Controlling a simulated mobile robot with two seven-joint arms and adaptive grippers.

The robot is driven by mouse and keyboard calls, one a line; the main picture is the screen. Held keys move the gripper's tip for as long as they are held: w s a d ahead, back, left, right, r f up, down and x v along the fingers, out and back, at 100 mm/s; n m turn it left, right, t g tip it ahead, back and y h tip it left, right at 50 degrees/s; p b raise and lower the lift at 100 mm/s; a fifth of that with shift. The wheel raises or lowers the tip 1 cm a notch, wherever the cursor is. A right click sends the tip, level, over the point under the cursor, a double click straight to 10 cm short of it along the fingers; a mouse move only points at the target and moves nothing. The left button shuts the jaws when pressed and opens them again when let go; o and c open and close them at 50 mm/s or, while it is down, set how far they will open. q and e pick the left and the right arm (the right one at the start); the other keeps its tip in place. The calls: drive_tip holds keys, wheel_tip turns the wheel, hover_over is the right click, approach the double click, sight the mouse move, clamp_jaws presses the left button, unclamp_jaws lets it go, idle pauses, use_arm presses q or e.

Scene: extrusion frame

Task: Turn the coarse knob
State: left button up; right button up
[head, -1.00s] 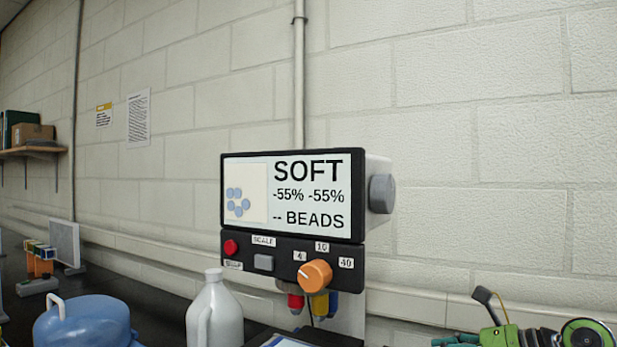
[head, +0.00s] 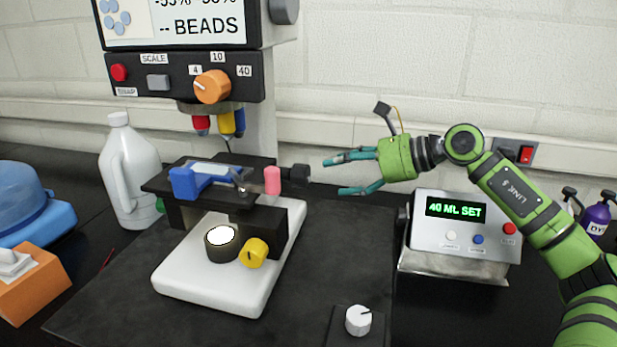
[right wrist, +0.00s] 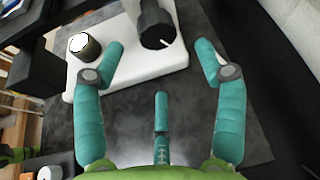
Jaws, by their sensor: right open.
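The microscope with a white base (head: 215,285) stands on the dark mat. A black knob (head: 295,173) sticks out on its right side, beside the stage; a black cylinder with a white mark (right wrist: 155,25), apparently this knob, shows in the right wrist view. A yellow knob (head: 253,252) sits lower, near the round lamp (head: 222,240). No label tells me which is the coarse knob. My right gripper (head: 345,175) is open and empty, to the right of the black knob and apart from it. Its fingers (right wrist: 163,60) spread in the right wrist view. My left gripper is not in view.
A grey box reading "40 ML SET" (head: 465,235) stands below my right forearm. A white dial (head: 358,320) is at the mat's front. A white jug (head: 128,170) stands left of the microscope. The mat right of the base is clear.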

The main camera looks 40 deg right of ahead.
sight(307, 179)
drive_tip(key=w+a+f+m+t+p, duration=0.1)
drive_tip(key=m+t+p, duration=0.1)
drive_tip(key=m, duration=0.3)
drive_tip(key=w+a+f+m+t+p, duration=0.1)
drive_tip(key=w+a+m+t+p, duration=0.1)
drive_tip(key=m, duration=0.3)
drive_tip(key=w+a+f+m+t+p, duration=0.1)
drive_tip(key=w+m+t+p, duration=0.1)
drive_tip(key=m, duration=0.4)
drive_tip(key=shift+w+a+f+t+p, duration=0.2)
drive_tip(key=shift+a+t+p, duration=0.2)
drive_tip(key=shift+t, duration=0.6)
drive_tip(key=shift+w+a+y, duration=0.2)
drive_tip(key=shift+w+y, duration=0.1)
drive_tip(key=shift+w, duration=0.3)
